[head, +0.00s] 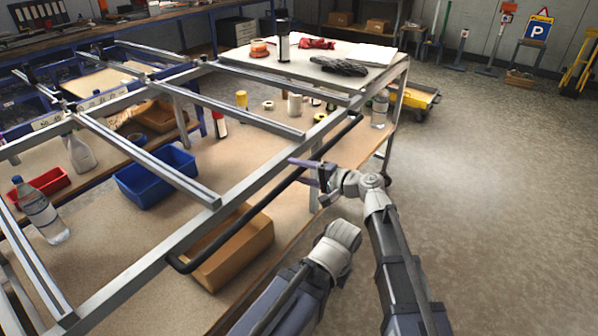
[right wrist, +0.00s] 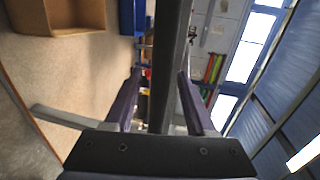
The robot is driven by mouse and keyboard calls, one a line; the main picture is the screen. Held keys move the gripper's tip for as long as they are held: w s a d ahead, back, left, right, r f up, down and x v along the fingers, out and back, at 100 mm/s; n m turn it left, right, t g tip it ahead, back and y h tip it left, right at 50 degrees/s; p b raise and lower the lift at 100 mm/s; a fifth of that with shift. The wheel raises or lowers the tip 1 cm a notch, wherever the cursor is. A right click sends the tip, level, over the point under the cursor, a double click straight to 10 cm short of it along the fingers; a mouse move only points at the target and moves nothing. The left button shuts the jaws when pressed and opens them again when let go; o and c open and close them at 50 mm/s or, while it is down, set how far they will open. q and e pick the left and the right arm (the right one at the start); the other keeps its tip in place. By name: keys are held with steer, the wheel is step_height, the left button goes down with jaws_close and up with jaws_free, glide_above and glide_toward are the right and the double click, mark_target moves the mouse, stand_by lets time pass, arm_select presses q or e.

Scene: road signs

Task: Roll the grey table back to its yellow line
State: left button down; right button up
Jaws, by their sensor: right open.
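The grey table (head: 118,284) is an open frame of metal rails with several cross-bars, stretching across the left of the head view. A dark handle bar (head: 235,230) runs along its near right side. My right gripper (head: 308,167) is open at the far half of this bar. In the right wrist view, the bar (right wrist: 171,60) passes between the two spread fingers (right wrist: 158,88), with gaps on both sides. My left gripper is not in view. No yellow line shows on the visible floor.
Below the frame are a wooden surface with a blue bin (head: 155,178), a cardboard box (head: 232,254) and bottles. A white-topped bench section (head: 310,66) stands at the far end. The floor (head: 490,200) at right is clear.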

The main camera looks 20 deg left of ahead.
jaws_close()
stand_by(1.3)
